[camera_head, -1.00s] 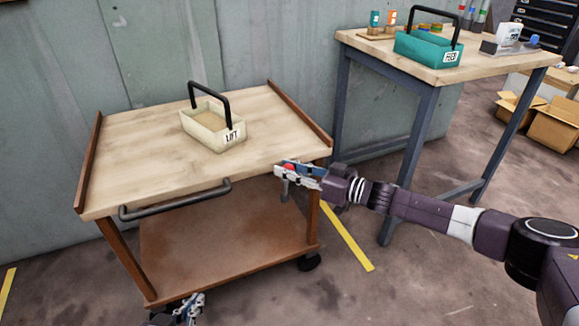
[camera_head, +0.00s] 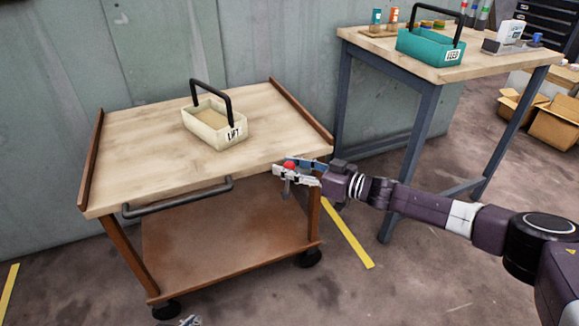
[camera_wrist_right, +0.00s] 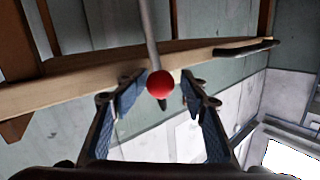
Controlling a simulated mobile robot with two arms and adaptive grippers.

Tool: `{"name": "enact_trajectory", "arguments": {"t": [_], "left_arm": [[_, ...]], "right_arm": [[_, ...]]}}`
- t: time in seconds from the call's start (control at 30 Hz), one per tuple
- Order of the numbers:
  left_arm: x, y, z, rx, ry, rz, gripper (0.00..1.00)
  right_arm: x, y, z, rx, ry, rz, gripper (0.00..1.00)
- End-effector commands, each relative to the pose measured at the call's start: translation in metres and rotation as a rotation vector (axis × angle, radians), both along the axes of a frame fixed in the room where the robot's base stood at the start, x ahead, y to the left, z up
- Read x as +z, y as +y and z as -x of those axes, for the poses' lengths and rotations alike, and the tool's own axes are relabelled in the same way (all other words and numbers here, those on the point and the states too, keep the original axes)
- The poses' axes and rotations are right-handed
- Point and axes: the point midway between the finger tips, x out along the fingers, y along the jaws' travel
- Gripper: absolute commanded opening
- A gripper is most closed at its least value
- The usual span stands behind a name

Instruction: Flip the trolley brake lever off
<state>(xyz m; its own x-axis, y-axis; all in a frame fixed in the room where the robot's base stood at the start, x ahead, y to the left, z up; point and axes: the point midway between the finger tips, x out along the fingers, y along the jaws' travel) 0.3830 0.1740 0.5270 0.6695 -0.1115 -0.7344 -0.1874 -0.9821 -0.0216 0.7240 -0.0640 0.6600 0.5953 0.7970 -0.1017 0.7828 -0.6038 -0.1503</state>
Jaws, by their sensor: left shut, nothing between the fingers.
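The wooden trolley (camera_head: 150,215) stands at the left in the head view. Its brake lever is a grey rod (camera_head: 286,188) with a red ball knob (camera_head: 290,164), near the front right corner of the top. In the right wrist view the knob (camera_wrist_right: 160,84) and rod (camera_wrist_right: 150,35) show clearly. My right gripper (camera_head: 284,169) is open, with one finger on each side of the knob; in the wrist view there is a gap to both fingers (camera_wrist_right: 165,105). My left gripper (camera_head: 189,321) is shut, low at the bottom edge, mostly out of frame.
A cream crate (camera_head: 205,130) labelled LIFT sits on the trolley top. A grey handle bar (camera_head: 180,198) runs along the front edge. A workbench (camera_head: 470,72) with a teal crate (camera_head: 425,48) stands at the right. Cardboard boxes (camera_head: 555,125) lie beyond it.

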Motion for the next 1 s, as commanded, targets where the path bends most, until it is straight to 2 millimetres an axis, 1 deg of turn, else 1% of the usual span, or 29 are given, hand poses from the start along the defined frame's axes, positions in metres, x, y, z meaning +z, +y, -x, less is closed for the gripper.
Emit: {"name": "enact_trajectory", "arguments": {"t": [0.13, 0.23, 0.5, 0.67, 0.83, 1.0], "left_arm": [[0.001, 0.000, -0.001, 0.000, -0.003, 0.001, 0.00], [0.001, 0.000, -0.001, 0.000, -0.002, 0.000, 0.00], [0.000, 0.000, -0.001, 0.000, -0.002, 0.000, 0.00], [0.000, 0.000, 0.000, 0.000, -0.002, 0.000, 0.00], [0.000, 0.000, 0.000, 0.000, -0.002, 0.000, 0.00], [0.000, 0.000, 0.000, 0.000, -0.001, 0.000, 0.00]], "right_arm": [[0.000, -0.003, 0.001, -0.002, 0.000, 0.000, 0.41], [0.001, -0.010, 0.006, -0.003, 0.001, 0.000, 0.41], [0.004, -0.042, 0.031, -0.002, 0.001, 0.001, 0.41], [0.007, -0.057, 0.042, -0.001, 0.001, 0.000, 0.41], [0.008, -0.063, 0.047, 0.000, 0.000, 0.000, 0.41], [0.008, -0.064, 0.048, 0.000, 0.000, 0.000, 0.41]]}}
